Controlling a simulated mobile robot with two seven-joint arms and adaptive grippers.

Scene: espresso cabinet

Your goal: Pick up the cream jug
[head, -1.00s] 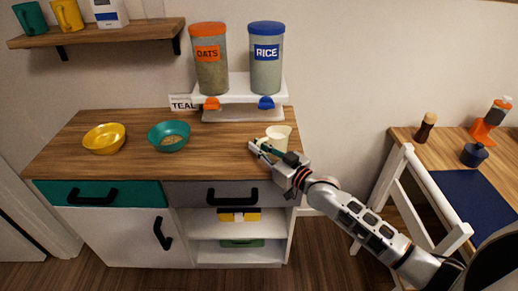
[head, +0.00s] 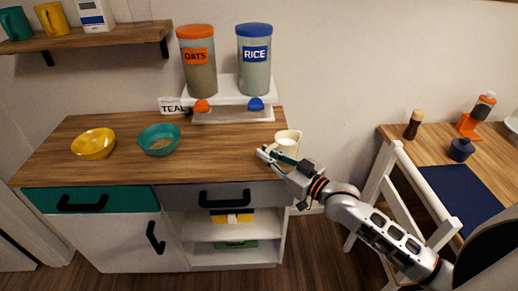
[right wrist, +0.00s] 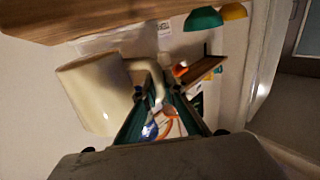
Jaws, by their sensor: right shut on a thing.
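The cream jug (head: 289,139) shows at the right end of the cabinet's wooden counter in the head view. It fills the left of the right wrist view (right wrist: 92,92), with its handle pointing toward my fingers. My right gripper (head: 274,155) is shut on the jug's handle; its fingertips meet the handle in the right wrist view (right wrist: 162,92). The jug appears clear of the counter, with a gap between them in the wrist view. The fingers partly hide the jug's lower part in the head view. My left gripper is not in view.
A yellow bowl (head: 93,143) and a teal bowl (head: 158,139) stand on the counter (head: 215,150). Behind them, the oats (head: 198,62) and rice (head: 255,60) dispensers stand on a white stand (head: 232,113). A wooden table (head: 480,160) with a chair (head: 385,185) is at right.

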